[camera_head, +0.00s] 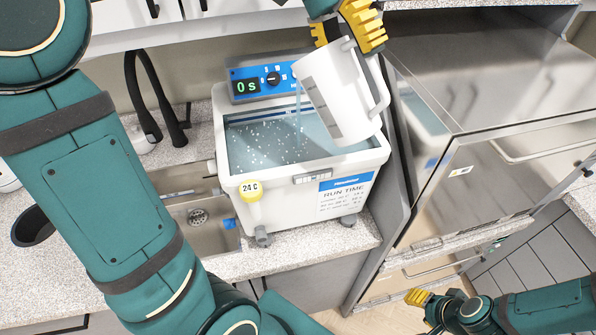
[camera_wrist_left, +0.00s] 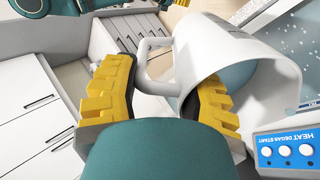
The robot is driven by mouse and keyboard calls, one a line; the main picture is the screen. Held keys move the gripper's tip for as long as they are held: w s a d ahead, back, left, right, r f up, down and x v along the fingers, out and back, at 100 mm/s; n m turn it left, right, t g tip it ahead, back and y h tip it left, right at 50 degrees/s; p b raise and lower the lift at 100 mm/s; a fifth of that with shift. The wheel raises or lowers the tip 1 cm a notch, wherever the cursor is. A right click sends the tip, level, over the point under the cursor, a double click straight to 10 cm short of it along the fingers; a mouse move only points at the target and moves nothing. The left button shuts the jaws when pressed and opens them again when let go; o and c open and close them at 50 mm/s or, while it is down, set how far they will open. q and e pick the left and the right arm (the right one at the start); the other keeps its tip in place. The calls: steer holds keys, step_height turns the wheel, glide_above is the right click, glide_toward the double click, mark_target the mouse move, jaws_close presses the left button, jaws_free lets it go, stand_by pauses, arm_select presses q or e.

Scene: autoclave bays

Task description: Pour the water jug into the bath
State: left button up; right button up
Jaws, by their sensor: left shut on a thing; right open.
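The white water jug (camera_head: 335,95) is tilted over the bath, its mouth toward the upper left. A thin stream of water (camera_head: 299,115) falls from its lip into the white bath (camera_head: 290,185), which holds water with specks on the surface. My left gripper (camera_head: 345,32) is shut on the jug's handle at the top. In the left wrist view, its yellow fingers (camera_wrist_left: 165,75) sit around the handle of the jug (camera_wrist_left: 220,55), with water visible inside. My right gripper (camera_head: 435,297) is open and empty at the lower right, well away from the bath.
The bath stands on a speckled counter (camera_head: 350,235) partly over a steel sink (camera_head: 200,220). Its display (camera_head: 246,87) reads 0 s. A black tap (camera_head: 155,105) stands at left. A steel autoclave cabinet (camera_head: 480,150) is close on the right.

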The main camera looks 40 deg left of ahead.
arm_select(q)
steer(key=shift+r, duration=0.1)
steer(key=shift+a+h, duration=0.1)
steer(key=shift+h, duration=0.2)
steer(key=shift+a+r+h, duration=0.1)
steer(key=shift+a+h, duration=0.1)
steer(key=shift+h, duration=0.1)
stand_by(1.1)
steer(key=shift+w+a, duration=0.1)
steer(key=shift+a, duration=0.05)
steer(key=shift+a+h, duration=0.1)
steer(key=shift+h, duration=0.4)
stand_by(0.6)
steer(key=shift+a+h, duration=0.25)
steer(key=shift+h, duration=0.05)
stand_by(0.7)
steer(key=shift+w+a+g, duration=0.1)
steer(key=shift+a+g, duration=0.05)
steer(key=shift+g, duration=0.15)
